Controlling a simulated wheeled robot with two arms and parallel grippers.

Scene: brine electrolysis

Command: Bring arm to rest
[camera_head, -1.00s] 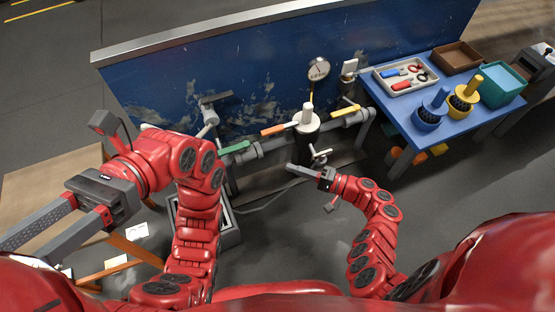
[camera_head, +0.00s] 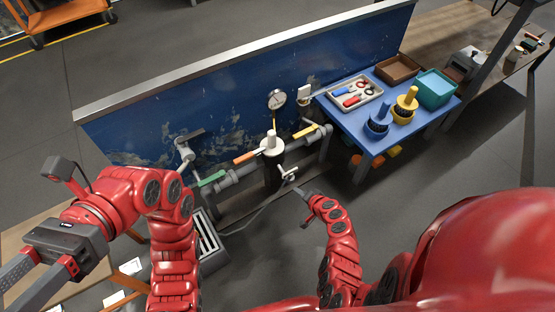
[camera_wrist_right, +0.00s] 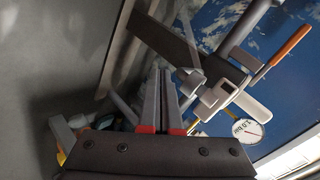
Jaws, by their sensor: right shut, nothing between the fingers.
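My right arm is red and reaches up from the lower right of the head view. Its gripper (camera_head: 308,194) is partly in shadow, in front of the pipework, with no object held. In the right wrist view the two grey fingers (camera_wrist_right: 164,98) lie together, shut and empty. My left arm is bent at the left of the head view. Its grey gripper (camera_head: 28,284) points to the lower left with its fingers apart; the fingertips are cut off by the frame edge.
A blue panel (camera_head: 235,90) stands behind a pipe with coloured-handled valves, a white-topped valve (camera_head: 271,145) and a gauge (camera_head: 277,99). A blue table (camera_head: 373,132) at right carries a tray (camera_head: 346,104), a brown bin (camera_head: 398,68) and a teal bin (camera_head: 437,86). Grey floor is open at right.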

